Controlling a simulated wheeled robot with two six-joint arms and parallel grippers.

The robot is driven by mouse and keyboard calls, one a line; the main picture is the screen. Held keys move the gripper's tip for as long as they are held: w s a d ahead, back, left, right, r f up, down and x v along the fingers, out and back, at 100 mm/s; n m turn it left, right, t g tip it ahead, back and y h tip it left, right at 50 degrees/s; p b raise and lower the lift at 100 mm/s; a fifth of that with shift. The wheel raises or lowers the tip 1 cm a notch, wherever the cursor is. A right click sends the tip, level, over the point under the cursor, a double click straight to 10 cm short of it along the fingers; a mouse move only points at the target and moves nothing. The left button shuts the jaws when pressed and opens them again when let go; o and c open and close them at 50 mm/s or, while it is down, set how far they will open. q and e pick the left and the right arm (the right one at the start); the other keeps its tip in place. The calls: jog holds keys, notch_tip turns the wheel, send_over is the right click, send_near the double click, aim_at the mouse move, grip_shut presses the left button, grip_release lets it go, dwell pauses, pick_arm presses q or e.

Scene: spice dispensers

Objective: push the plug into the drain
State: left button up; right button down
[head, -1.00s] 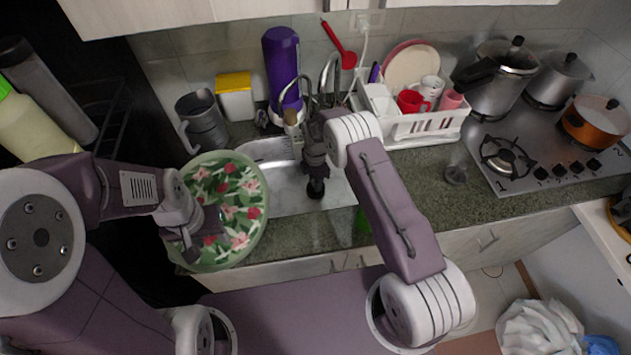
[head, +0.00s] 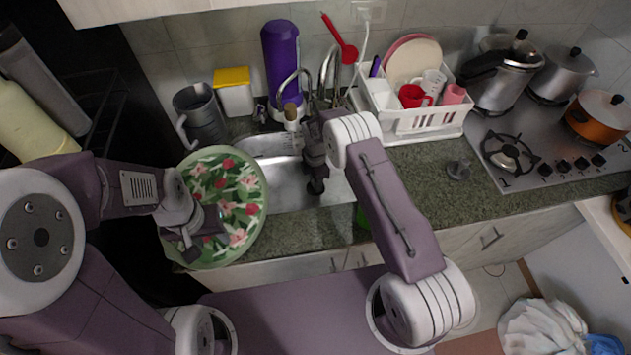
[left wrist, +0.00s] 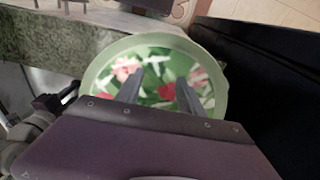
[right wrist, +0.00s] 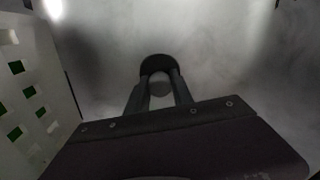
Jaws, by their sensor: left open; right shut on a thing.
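The metal sink (head: 288,198) lies in the counter below the tap. My right gripper (head: 317,180) reaches down into it. In the right wrist view my right gripper (right wrist: 158,88) is shut on the dark round plug (right wrist: 158,63), with its fingers either side of a grey knob. The plug is close to the sink floor (right wrist: 215,60); I cannot tell if it touches. The drain is not clearly visible. My left gripper (head: 207,232) is open and empty over a green floral tray (head: 250,205); in the left wrist view its fingers (left wrist: 157,88) are apart.
A white dish rack (head: 425,122) with cups and plates stands right of the sink. A purple bottle (head: 282,60), grey jug (head: 200,117) and yellow-lidded box (head: 234,92) stand behind. The tray covers the counter's left end. The stove (head: 545,150) is at right.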

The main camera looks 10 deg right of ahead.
jog(key=c, duration=1)
grip_release()
jog(key=shift+c, duration=0.2)
pick_arm(q)
notch_tip(320, 180, up, 5)
jog(key=p, duration=0.5)
pick_arm(e)
notch_tip(320, 180, up, 8)
jog(key=shift+f, duration=0.2)
pick_arm(q)
jog(key=shift+f, duration=0.1)
pick_arm(e)
jog(key=shift+f, duration=0.1)
